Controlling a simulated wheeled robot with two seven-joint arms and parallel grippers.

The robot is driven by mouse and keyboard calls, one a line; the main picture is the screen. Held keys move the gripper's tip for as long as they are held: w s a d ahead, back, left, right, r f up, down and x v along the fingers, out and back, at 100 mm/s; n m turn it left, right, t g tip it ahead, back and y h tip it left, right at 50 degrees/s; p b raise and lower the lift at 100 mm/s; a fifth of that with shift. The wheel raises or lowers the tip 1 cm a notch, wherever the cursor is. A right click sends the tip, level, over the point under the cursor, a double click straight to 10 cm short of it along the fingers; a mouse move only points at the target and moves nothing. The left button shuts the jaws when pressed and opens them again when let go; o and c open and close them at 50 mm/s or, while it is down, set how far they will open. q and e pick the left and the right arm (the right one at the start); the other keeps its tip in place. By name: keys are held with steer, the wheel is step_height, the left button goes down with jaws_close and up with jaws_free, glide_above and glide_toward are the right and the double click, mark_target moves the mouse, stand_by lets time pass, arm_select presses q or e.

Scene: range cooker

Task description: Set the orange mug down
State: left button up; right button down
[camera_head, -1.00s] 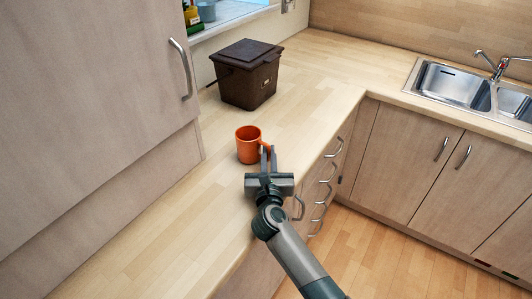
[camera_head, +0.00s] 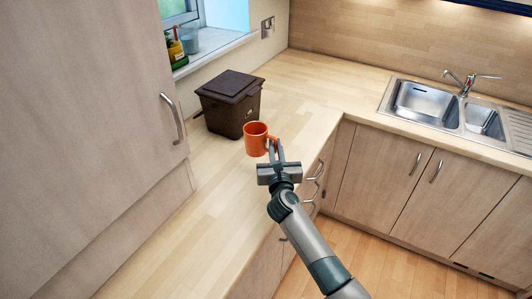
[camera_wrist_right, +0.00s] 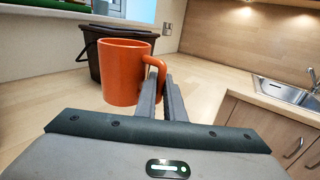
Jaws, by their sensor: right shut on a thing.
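The orange mug (camera_head: 254,141) is upright over the counter, in front of the dark brown bin. It also shows upright in the right wrist view (camera_wrist_right: 124,75), with its handle towards the right. My right gripper (camera_head: 275,151) is shut on the mug's handle; its two fingers (camera_wrist_right: 165,95) reach the handle from the near side. No contact between the mug's base and the counter is clear, and the mug seems raised above it. My left gripper is out of view.
The dark brown lidded bin (camera_head: 230,105) stands on the wooden counter (camera_head: 190,232) just behind the mug. A tall cupboard (camera_head: 90,120) bounds the left. A sink (camera_head: 425,102) is at the far right. The counter left of and nearer than the mug is clear.

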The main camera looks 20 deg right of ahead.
steer(key=shift+w+d+r, duration=0.45)
steer(key=shift+d+r, duration=0.05)
steer(key=shift+d, duration=0.15)
steer(key=s+a+f+n+y+b, duration=0.1)
steer(key=s+b, duration=0.4)
steer(key=s, duration=1)
steer(key=s+a+f+n+y+b, duration=0.1)
steer(key=s+b, duration=0.4)
steer(key=s, duration=1.1)
step_height(320, 180, down, 2)
steer(key=shift+s+a+f+y, duration=0.3)
steer(key=shift+a+y, duration=0.4)
steer(key=shift+a, duration=0.3)
